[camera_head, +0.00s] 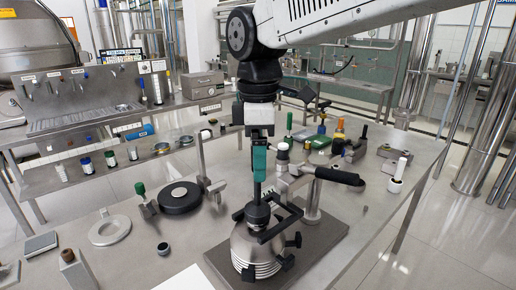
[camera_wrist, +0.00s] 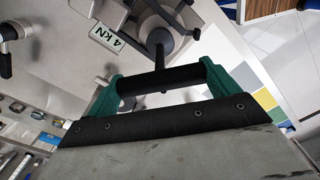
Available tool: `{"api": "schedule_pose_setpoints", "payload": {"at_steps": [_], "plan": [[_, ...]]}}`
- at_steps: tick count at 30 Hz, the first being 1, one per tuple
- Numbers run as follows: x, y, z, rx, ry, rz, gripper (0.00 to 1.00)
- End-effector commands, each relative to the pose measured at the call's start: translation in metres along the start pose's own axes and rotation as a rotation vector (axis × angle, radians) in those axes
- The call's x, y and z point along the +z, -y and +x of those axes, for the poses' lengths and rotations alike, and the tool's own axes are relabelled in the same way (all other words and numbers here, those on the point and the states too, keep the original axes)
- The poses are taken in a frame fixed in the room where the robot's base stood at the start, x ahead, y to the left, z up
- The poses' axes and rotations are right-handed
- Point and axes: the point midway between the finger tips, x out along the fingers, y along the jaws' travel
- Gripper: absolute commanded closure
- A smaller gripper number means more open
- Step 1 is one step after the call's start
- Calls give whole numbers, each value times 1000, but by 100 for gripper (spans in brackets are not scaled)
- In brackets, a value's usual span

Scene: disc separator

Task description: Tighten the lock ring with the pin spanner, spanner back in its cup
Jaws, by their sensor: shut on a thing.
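My gripper (camera_head: 259,165) points straight down above the disc stack, with its green fingers shut. In the wrist view the fingers (camera_wrist: 160,84) close on the black crossbar of the pin spanner (camera_wrist: 160,76), whose shaft runs away from the palm. In the head view the dark spanner shaft (camera_head: 258,190) stands upright below the fingers, over the centre of the silver conical disc stack (camera_head: 250,247). The lower end meets dark parts at the stack's top. I cannot make out the lock ring there, nor whether the pins are seated. I cannot tell which vessel is the spanner's cup.
The stack stands on a dark base plate (camera_head: 320,236) with black clamp arms around it. A press lever with a black grip (camera_head: 338,176) is close on the right. A black disc (camera_head: 180,197) and a pale ring (camera_head: 110,230) lie left. A white holder (camera_head: 395,185) stands right.

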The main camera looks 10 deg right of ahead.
Motion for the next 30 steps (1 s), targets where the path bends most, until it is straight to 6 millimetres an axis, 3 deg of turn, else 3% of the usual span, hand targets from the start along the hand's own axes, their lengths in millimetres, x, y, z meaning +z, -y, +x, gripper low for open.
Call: {"api": "schedule_pose_setpoints", "payload": {"at_steps": [30], "plan": [[0,0,10,2,-2,0,53]]}}
